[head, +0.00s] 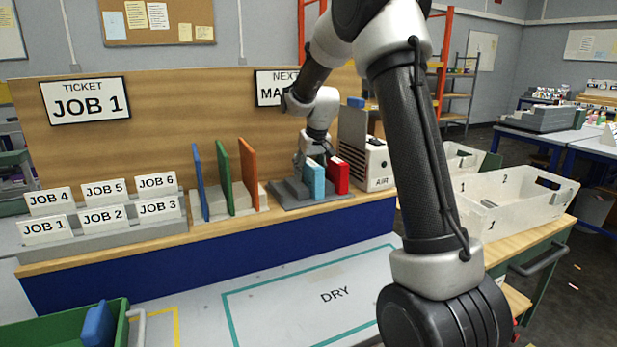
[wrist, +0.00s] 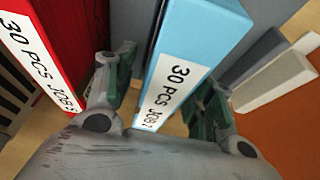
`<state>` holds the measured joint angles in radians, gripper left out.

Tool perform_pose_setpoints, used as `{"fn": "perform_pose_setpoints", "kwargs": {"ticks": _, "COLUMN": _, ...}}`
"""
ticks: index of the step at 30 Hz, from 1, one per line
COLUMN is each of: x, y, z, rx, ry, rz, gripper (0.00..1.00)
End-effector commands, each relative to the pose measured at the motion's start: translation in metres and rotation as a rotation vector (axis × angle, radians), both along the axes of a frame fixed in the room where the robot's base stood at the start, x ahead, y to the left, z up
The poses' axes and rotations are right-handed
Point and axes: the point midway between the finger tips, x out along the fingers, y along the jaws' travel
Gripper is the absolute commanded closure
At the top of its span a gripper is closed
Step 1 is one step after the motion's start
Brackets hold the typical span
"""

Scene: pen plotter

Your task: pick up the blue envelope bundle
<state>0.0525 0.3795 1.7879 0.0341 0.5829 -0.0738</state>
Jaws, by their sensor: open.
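The light blue envelope bundle (head: 314,182) stands upright in a grey stepped holder (head: 290,200) on the wooden shelf. It also shows in the wrist view (wrist: 190,45), with a white label reading "30 PCS JOB" and a last character I cannot read surely. My gripper (wrist: 158,85) is open, with one finger on each side of the light blue bundle. Contact with its faces cannot be told.
A red bundle (head: 339,175) stands close on the right, near the left finger in the wrist view (wrist: 60,40). Blue (head: 198,182), green (head: 223,178) and orange (head: 248,172) upright panels stand left. A white AIR box (head: 378,165) is right.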

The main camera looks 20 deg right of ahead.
Motion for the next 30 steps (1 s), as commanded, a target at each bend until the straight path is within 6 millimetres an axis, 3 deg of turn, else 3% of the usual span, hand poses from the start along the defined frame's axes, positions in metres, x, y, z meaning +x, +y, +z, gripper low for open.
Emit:
{"fn": "perform_pose_setpoints", "kwargs": {"ticks": 4, "x": 0.000, "y": 0.000, "z": 0.001, "rx": 0.000, "ry": -0.001, "rz": 0.000, "gripper": 0.48}}
{"fn": "perform_pose_setpoints", "kwargs": {"ticks": 12, "x": 0.000, "y": 0.000, "z": 0.001, "rx": 0.000, "ry": -0.001, "rz": 0.000, "gripper": 0.97}}
{"fn": "perform_pose_setpoints", "kwargs": {"ticks": 13, "x": 0.000, "y": 0.000, "z": 0.001, "rx": 0.000, "ry": -0.001, "rz": 0.000, "gripper": 1.00}}
{"fn": "perform_pose_setpoints", "kwargs": {"ticks": 22, "x": 0.000, "y": 0.000, "z": 0.008, "rx": 0.000, "ry": -0.004, "rz": 0.000, "gripper": 1.00}}
{"fn": "perform_pose_setpoints", "kwargs": {"ticks": 30, "x": 0.001, "y": 0.000, "z": 0.061, "rx": 0.000, "ry": -0.006, "rz": 0.000, "gripper": 1.00}}
